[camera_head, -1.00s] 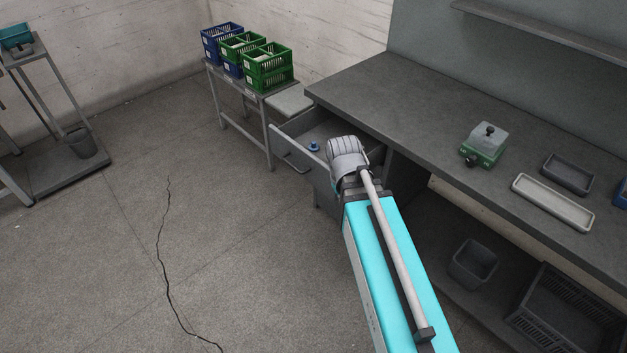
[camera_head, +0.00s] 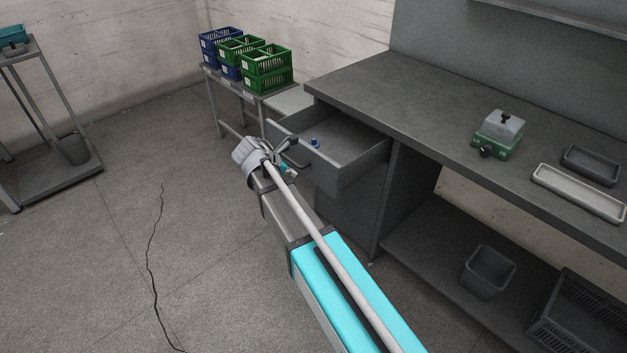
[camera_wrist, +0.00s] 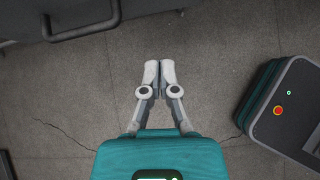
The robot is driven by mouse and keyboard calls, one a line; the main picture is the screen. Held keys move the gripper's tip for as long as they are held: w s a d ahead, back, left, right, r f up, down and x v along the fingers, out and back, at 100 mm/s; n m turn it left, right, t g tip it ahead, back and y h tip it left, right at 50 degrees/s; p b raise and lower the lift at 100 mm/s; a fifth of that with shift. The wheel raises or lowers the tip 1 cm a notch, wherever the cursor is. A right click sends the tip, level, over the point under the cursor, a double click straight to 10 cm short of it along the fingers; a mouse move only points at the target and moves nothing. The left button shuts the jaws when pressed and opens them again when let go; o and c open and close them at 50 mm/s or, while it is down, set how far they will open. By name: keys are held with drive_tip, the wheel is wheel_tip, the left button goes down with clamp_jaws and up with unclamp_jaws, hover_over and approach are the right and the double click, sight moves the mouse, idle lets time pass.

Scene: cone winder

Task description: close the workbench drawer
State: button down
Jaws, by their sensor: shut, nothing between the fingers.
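The workbench drawer (camera_head: 362,163) is pulled out below the left end of the grey workbench (camera_head: 420,92). A small blue item (camera_head: 315,142) lies inside it. The drawer's bar handle (camera_head: 293,160) is on its front, partly hidden by my arm; the handle also shows at the top left of the wrist view (camera_wrist: 82,27). My gripper (camera_wrist: 160,72) is shut and empty, over bare floor in the wrist view, apart from the handle. In the head view my wrist is in front of the drawer front, and the fingertips are hard to make out.
A side table (camera_head: 238,84) with blue and green crates (camera_head: 265,68) stands behind the drawer. A green-based device (camera_head: 498,135) and trays (camera_head: 578,192) sit on the benchtop. A bin (camera_head: 488,271) is on the lower shelf. The floor at left is open.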

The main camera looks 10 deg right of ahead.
drive_tip(key=shift+w+a+f+n+t, duration=0.15)
drive_tip(key=shift+w+a+n, duration=0.1)
drive_tip(key=shift+a+n, duration=0.15)
drive_tip(key=shift+w+a+n+t, duration=0.15)
drive_tip(key=shift+w+a+n, duration=0.1)
drive_tip(key=shift+a+n, duration=0.15)
drive_tip(key=shift+f, duration=0.1)
drive_tip(key=b, duration=0.7)
approach(317, 174)
drive_tip(key=x, duration=0.6)
drive_tip(key=shift+s+a+f, duration=0.2)
drive_tip(key=shift+w+d, duration=0.3)
drive_tip(key=shift+d, duration=0.15)
